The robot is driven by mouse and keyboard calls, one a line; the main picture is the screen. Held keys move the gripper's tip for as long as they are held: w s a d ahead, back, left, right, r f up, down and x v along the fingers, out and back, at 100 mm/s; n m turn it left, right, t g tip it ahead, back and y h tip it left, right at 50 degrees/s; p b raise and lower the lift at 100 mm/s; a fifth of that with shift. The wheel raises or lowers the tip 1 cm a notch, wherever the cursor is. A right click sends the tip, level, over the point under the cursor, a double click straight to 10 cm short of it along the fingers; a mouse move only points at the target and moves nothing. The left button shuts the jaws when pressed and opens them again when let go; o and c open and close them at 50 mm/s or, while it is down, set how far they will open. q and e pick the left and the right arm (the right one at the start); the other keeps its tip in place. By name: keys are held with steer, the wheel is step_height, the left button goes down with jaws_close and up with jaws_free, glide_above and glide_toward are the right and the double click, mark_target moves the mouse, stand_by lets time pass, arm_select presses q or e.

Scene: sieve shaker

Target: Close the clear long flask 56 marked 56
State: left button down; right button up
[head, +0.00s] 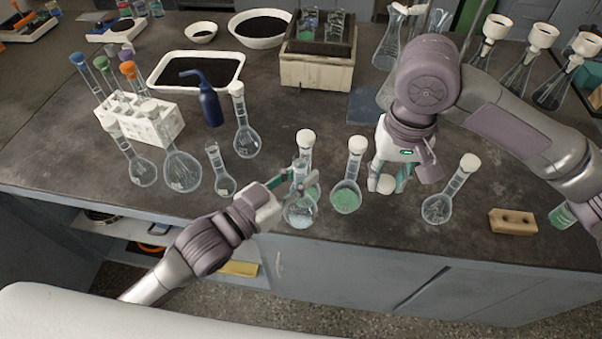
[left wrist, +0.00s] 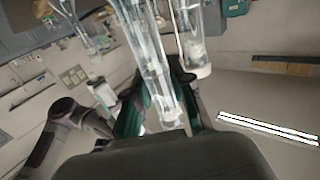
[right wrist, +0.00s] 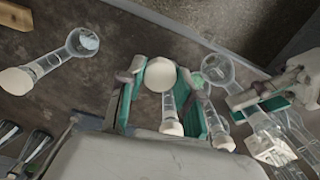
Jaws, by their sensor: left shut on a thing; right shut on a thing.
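The clear long flask (head: 299,214) stands near the table's front edge, with pale contents in its bulb. I cannot read its marking. My left gripper (head: 297,187) is shut around its neck; the neck also shows close up in the left wrist view (left wrist: 150,65). No stopper shows on its mouth. My right gripper (head: 388,180) is shut on a white stopper (right wrist: 160,74), which shows between the teal fingers in the right wrist view. In the head view the stopper (head: 386,185) is low, to the right of the flask and apart from it.
A white-capped flask with green contents (head: 346,197) stands between my grippers. Another capped flask (head: 305,138) is just behind the held one. More flasks (head: 183,170) stand left.

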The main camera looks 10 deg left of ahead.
step_height(320, 180, up, 11)
steer(key=n, duration=0.1)
glide_above(300, 171)
steer(key=shift+w+a+r, duration=0.1)
steer(key=shift+w, duration=0.35)
steer(key=shift+f, duration=2.05)
steer(key=shift+f, duration=0.85)
steer(key=shift+f, duration=0.55)
